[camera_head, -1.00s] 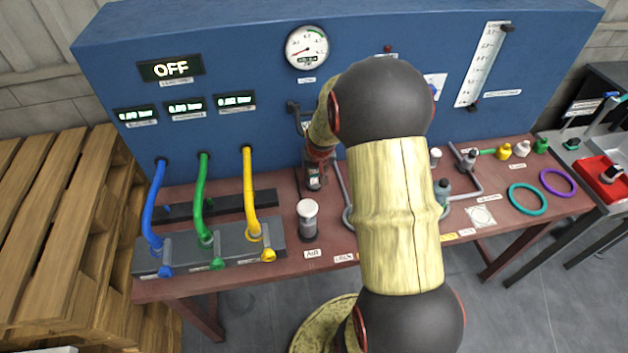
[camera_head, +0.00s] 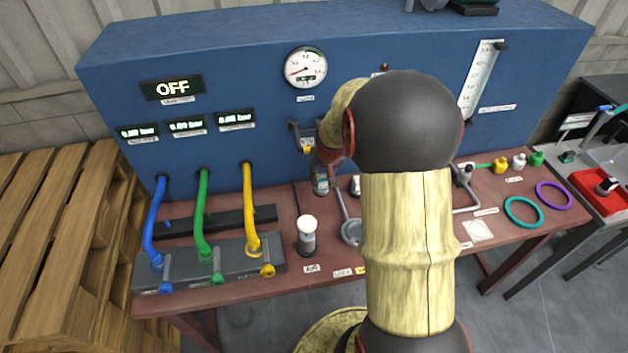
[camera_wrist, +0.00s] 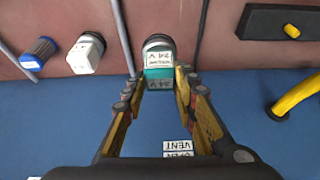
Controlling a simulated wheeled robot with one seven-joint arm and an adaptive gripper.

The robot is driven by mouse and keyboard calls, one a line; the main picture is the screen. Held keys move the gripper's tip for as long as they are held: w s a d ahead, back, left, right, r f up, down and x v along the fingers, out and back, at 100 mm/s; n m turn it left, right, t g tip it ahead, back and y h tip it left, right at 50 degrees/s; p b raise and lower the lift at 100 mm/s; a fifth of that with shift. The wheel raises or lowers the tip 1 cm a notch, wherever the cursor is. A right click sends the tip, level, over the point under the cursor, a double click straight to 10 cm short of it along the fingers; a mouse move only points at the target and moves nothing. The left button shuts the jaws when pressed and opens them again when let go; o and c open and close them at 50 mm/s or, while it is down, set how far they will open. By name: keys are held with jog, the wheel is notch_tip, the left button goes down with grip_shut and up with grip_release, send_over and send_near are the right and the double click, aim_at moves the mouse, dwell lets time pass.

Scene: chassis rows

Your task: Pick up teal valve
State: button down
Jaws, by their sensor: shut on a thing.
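The teal valve (camera_wrist: 158,62) has a dark rounded top, a teal band and white labels reading 24 V. In the wrist view it sits between the fingertips of my gripper (camera_wrist: 157,82), which is shut on it. In the head view the valve (camera_head: 321,184) shows small below my gripper (camera_head: 324,160), over the back of the red-brown bench near the blue panel. My arm hides part of the bench to its right.
A white-topped grey cylinder (camera_head: 307,236) stands in front on the bench. Blue, green and yellow hoses (camera_head: 248,205) rise at left. A white block (camera_wrist: 86,53) and blue ridged piece (camera_wrist: 38,54) lie beside the valve in the wrist view. Teal and purple rings (camera_head: 523,224) lie right.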

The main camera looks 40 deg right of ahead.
jog(key=s+d+r+p, duration=0.1)
jog(key=s+d+r, duration=0.4)
jog(key=s, duration=0.5)
jog(key=shift+r+p, duration=0.3)
jog(key=shift+r, duration=0.5)
jog(key=shift+w, duration=0.1)
